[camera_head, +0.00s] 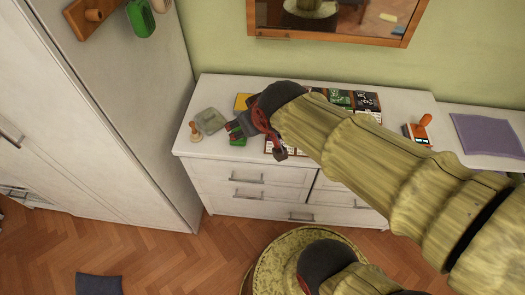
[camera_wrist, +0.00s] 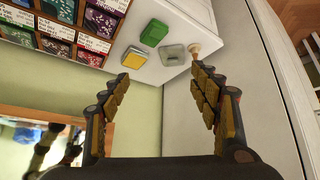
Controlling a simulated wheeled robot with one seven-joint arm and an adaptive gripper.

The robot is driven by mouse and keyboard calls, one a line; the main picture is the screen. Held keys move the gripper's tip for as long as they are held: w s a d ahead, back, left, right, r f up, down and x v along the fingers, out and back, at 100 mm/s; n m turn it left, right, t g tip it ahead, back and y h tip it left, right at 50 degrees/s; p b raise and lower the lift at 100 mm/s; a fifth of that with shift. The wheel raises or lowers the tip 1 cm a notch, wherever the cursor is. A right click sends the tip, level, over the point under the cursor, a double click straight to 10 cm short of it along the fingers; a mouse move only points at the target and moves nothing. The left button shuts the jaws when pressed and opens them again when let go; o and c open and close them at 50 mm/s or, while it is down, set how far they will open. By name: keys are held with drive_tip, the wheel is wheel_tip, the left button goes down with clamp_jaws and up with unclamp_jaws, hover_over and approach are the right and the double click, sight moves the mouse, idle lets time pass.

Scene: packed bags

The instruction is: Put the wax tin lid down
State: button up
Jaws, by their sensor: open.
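My gripper (camera_head: 254,140) is open over the left end of the white dresser top; its spread fingers also show in the wrist view (camera_wrist: 160,76) with nothing between them. A flat grey squarish tin or lid (camera_head: 209,121) lies on the dresser near its left end; it also shows in the wrist view (camera_wrist: 172,55), beyond the fingertips and apart from them. I cannot tell whether it is the wax tin lid alone or a closed tin. A green block (camera_wrist: 153,32) and a yellow-topped pad (camera_wrist: 133,60) lie beside it.
A wooden-handled stamp (camera_head: 195,131) stands by the dresser's left edge. Several dark and coloured packets (camera_wrist: 80,25) lie in rows nearby. An orange-handled stamp (camera_head: 419,130) and a purple mat (camera_head: 487,134) are at the right. A tall white cabinet (camera_head: 110,130) borders the left.

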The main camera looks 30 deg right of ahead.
drive_tip(key=s+a+r+g, duration=0.2)
drive_tip(key=s, duration=0.9)
drive_tip(key=shift+a+r+y, duration=0.2)
drive_tip(key=shift+a+y, duration=0.05)
drive_tip(key=shift+y, duration=0.15)
